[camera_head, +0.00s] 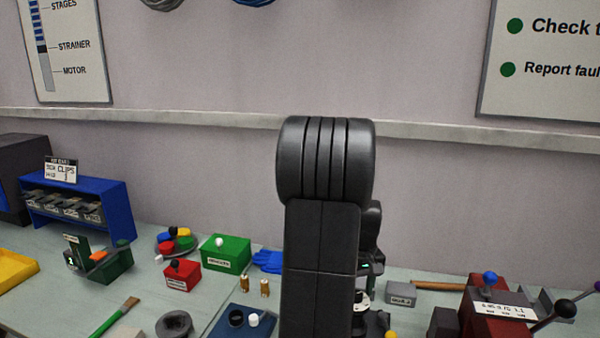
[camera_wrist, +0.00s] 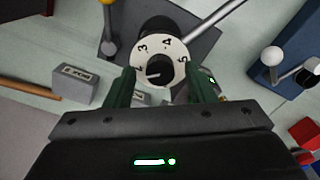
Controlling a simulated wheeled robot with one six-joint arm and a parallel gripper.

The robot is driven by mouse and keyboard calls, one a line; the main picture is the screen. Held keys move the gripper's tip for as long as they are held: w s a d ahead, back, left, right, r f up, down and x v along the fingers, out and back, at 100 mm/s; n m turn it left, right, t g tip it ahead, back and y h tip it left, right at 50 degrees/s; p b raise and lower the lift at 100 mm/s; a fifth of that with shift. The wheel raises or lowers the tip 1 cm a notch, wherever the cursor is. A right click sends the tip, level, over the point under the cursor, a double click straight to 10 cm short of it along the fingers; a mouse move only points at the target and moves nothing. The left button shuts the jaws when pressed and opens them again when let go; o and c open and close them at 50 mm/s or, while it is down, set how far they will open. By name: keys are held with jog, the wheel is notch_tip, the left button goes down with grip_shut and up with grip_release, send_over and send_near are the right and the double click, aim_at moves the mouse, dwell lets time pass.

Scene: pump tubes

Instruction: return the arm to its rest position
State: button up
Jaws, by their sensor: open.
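My gripper (camera_wrist: 161,74) is open, with its two green fingers apart at the middle of the wrist view. A white numbered dial (camera_wrist: 159,52) with a black centre shows between and just beyond the fingertips. Its numbers 3, 4 and 5 are readable. I cannot tell whether the fingers touch it. In the head view my arm stands upright in the centre and hides most of my gripper. The white dial (camera_head: 361,299) shows partly at the arm's right edge, low over the bench.
A grey block (camera_head: 400,294) and a red vise-like device (camera_head: 490,308) stand to the right. The wall ledge (camera_head: 430,130) runs behind; space above the bench is open.

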jog(key=m, duration=0.4)
jog(key=shift+f+m, duration=0.2)
jog(key=shift+m, duration=0.1)
jog(key=m, duration=0.5)
jog(key=shift+m, duration=0.3)
jog(key=m+p, duration=0.1)
jog(key=m, duration=0.9)
jog(key=shift+s+p, duration=0.1)
jog(key=shift+p, duration=0.2)
